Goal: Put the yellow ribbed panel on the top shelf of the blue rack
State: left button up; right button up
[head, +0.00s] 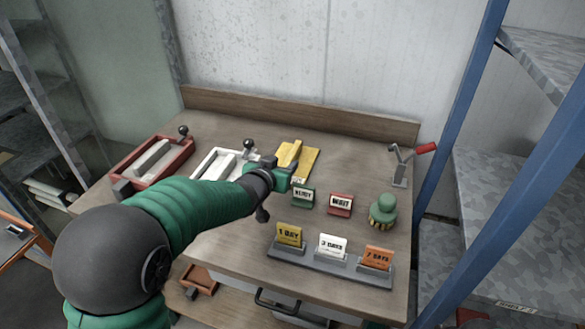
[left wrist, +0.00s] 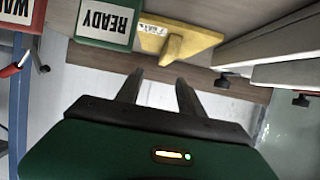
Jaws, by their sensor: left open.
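The yellow ribbed panel (head: 310,161) lies at the back middle of the wooden table; my left gripper partly covers its near left side. It also shows in the left wrist view (left wrist: 180,40), beyond my fingertips. My left gripper (head: 284,171) is at the panel's near edge in the head view. In the left wrist view its two fingers (left wrist: 157,82) are apart with nothing between them. The blue rack (head: 462,115) stands at the right with grey shelves. Its highest visible shelf (head: 545,62) is cut off by the picture edge. My right gripper is not in view.
Green READY (head: 303,199) and red WAIT (head: 340,204) signs stand close right of the gripper. A white tray (head: 207,166) and red tray (head: 125,182) lie left. A green brush (head: 383,211), a red-handled clamp (head: 400,165) and a day-card holder (head: 330,266) stand right and in front.

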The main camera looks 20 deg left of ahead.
aim_at(290, 156)
pick_arm(q)
jog(key=x, duration=0.4)
jog(key=a+x, duration=0.1)
jog(key=x, duration=0.2)
jog(key=shift+s+f, duration=0.1)
jog(key=shift+f, duration=0.15)
jog(key=x, duration=0.5)
jog(key=shift+a+f+b, duration=0.2)
jog(key=shift+f+b, duration=0.05)
jog(key=shift+b, duration=0.1)
jog(key=shift+s+r, duration=0.1)
jog(key=shift+s, duration=0.05)
jog(key=shift+c, duration=0.3)
grip_shut()
jog(key=shift+r, duration=0.1)
